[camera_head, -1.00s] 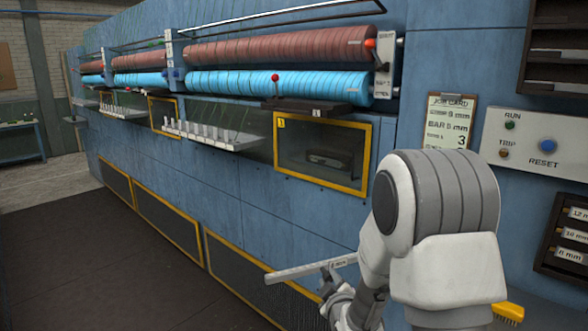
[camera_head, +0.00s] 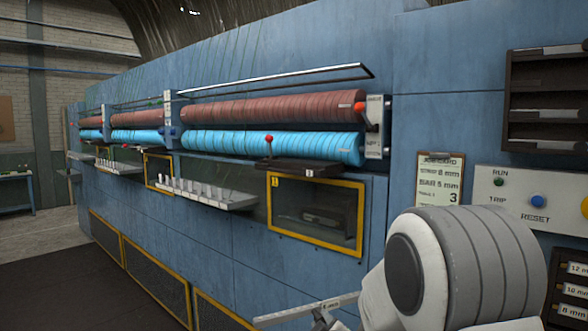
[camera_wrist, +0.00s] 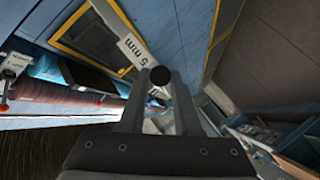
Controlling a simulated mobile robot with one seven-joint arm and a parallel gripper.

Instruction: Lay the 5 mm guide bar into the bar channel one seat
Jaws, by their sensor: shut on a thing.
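The guide bar (camera_head: 300,310) is a thin, light grey strip, seen at the bottom edge of the head view. In the wrist view its white end (camera_wrist: 128,45) reads "5 mm" and stretches away beyond the fingers. My gripper (camera_head: 325,320) is shut on the bar, which is held in the air in front of the blue machine. The fingers also show in the wrist view (camera_wrist: 160,95). Below the cyan roller is a dark ledge (camera_head: 300,169) with a red-knobbed lever (camera_head: 268,146). I cannot tell whether a bar channel seat is there.
A yellow-framed window (camera_head: 316,214) marked 1 is below the ledge. A white shelf with pegs (camera_head: 208,197) juts out at its left. A job card (camera_head: 440,180) reads "BAR 5 mm". A control panel (camera_head: 530,205) and dark racks (camera_head: 545,100) are at right.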

